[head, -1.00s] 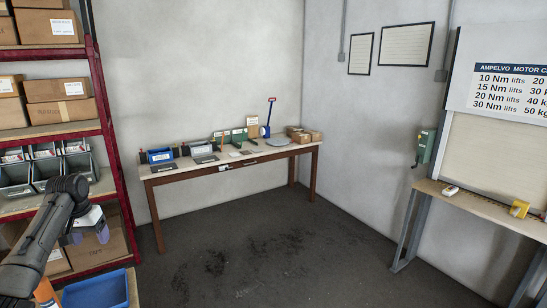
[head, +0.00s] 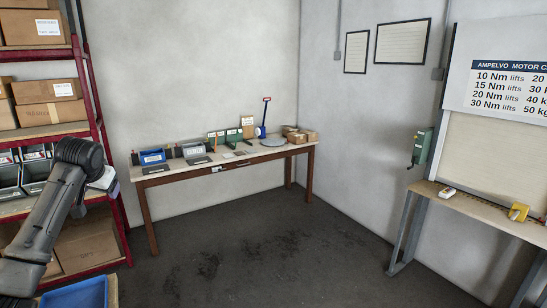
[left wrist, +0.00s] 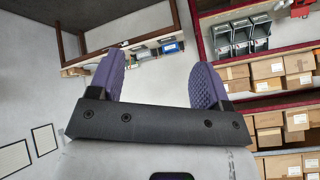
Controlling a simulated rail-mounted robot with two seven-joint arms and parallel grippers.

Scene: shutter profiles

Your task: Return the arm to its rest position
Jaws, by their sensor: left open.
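My left arm comes in from the left in the head view, in front of the red shelf rack. The gripper is in free air, apart from the shelves and the bench. My right gripper is in neither view.
A red shelf rack (head: 96,105) with cartons and grey bins stands close at the left. A blue tray (head: 78,294) is at the lower left. A wooden workbench (head: 230,160) stands at the back wall, another table (head: 480,212) at the right. The floor between is clear.

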